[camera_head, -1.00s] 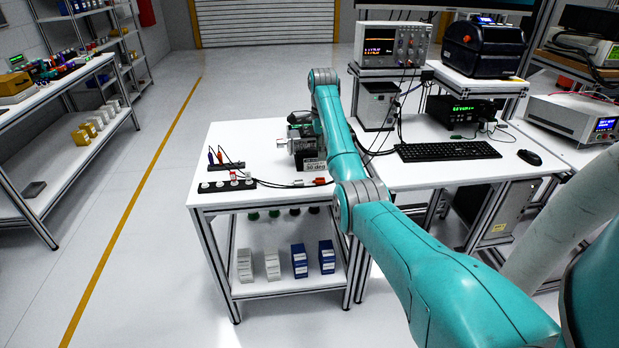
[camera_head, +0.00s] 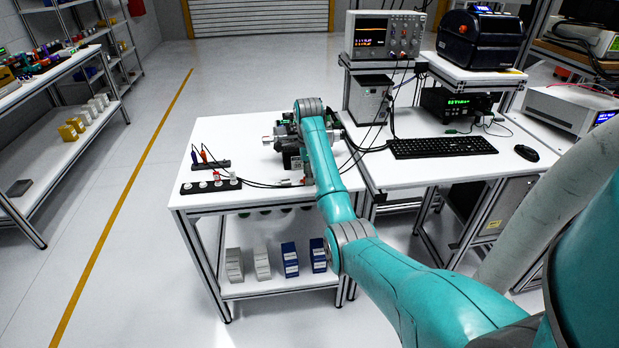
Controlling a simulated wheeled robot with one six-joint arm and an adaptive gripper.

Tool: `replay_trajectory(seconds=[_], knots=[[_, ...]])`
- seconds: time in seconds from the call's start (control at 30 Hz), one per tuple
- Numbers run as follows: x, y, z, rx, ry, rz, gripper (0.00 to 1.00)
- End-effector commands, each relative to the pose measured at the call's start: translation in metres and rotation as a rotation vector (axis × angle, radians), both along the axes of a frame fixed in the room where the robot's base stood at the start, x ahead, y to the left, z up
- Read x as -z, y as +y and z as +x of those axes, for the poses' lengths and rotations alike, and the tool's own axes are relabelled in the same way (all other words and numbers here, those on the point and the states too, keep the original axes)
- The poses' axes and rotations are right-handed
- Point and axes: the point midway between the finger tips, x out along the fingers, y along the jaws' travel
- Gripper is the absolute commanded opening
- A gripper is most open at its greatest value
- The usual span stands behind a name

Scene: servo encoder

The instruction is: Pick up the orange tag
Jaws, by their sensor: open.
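A power strip (camera_head: 210,186) with cables and small coloured tools (camera_head: 203,156) lie at the bench's left. A desk to the right holds a keyboard (camera_head: 442,147), a mouse (camera_head: 527,153) and an oscilloscope (camera_head: 383,35). The bench's back left is clear.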

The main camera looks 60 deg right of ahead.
Motion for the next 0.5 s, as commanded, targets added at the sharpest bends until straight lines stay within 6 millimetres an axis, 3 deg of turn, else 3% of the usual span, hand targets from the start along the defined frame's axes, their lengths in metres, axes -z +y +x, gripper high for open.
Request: replay_trajectory(seconds=[0.37,0.5], knots=[[0.0076,0.0059,-0.0033,0.002,0.000,0.000,0.56],[0.0076,0.0059,-0.0034,0.002,0.000,0.000,0.24]])
